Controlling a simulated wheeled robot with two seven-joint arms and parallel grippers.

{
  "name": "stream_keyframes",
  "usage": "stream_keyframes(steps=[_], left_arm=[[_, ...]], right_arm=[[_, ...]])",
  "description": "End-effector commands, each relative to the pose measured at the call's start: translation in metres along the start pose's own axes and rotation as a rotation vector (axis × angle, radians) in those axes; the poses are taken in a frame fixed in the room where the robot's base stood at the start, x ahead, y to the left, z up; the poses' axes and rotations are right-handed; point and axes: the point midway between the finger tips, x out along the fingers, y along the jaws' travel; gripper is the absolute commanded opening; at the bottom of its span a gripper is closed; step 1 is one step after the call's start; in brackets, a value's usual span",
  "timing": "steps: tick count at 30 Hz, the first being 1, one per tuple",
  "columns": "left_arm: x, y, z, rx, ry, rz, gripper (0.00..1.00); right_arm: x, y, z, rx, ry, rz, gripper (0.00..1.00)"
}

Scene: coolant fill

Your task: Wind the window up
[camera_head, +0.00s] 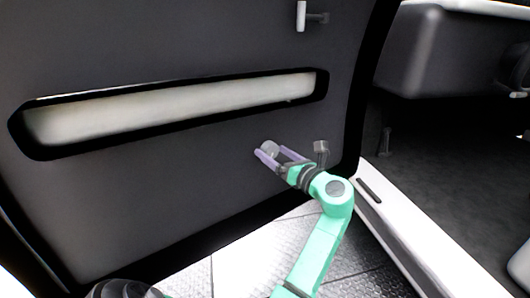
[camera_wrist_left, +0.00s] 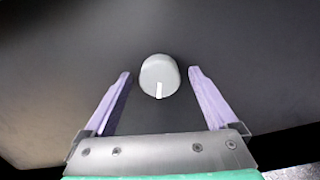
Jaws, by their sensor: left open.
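A pale grey round knob (camera_head: 269,147) stands out from the dark inner door panel. In the left wrist view the knob (camera_wrist_left: 160,75) has a white mark and sits between the fingertips, with a gap on both sides. My left gripper (camera_head: 275,155) is open around the knob, its purple fingers pointing at the panel. A grey stub (camera_head: 321,148) stands on the panel just right of the gripper; whether it joins the knob is hidden. No window glass shows. My right gripper is not in view.
A long recessed pocket (camera_head: 180,106) with a black rim crosses the door panel (camera_head: 190,45). A pale handle (camera_head: 301,16) is above. The white sill (camera_head: 400,235) and dark cabin (camera_head: 440,140) are to the right. Metal floor plates (camera_head: 240,255) lie below.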

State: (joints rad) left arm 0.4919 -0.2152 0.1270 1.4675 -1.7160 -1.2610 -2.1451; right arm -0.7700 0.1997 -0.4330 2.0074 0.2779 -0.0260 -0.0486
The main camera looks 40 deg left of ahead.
Motion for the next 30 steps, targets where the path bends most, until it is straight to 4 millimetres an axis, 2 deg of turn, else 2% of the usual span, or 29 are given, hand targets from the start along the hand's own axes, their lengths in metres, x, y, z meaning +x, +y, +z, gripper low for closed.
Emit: stream_keyframes(steps=[7,11,12,14,23,30], left_arm=[[-0.001,0.000,0.001,-0.001,0.000,0.000,0.92],[-0.001,0.000,0.001,0.000,0.000,-0.001,0.42],[-0.001,0.000,0.001,0.000,0.000,-0.001,0.27],[-0.001,0.000,0.001,0.000,0.000,-0.001,0.06],[-0.001,0.000,0.002,-0.028,0.000,-0.001,0.06],[-0.001,0.001,0.003,-0.139,-0.001,-0.001,0.06]], right_arm=[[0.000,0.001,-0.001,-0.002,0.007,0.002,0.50],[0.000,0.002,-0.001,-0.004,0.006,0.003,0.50],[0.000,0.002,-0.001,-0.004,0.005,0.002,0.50],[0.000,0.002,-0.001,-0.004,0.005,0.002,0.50],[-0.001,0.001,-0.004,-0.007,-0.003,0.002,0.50],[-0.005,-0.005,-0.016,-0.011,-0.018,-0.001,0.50]])
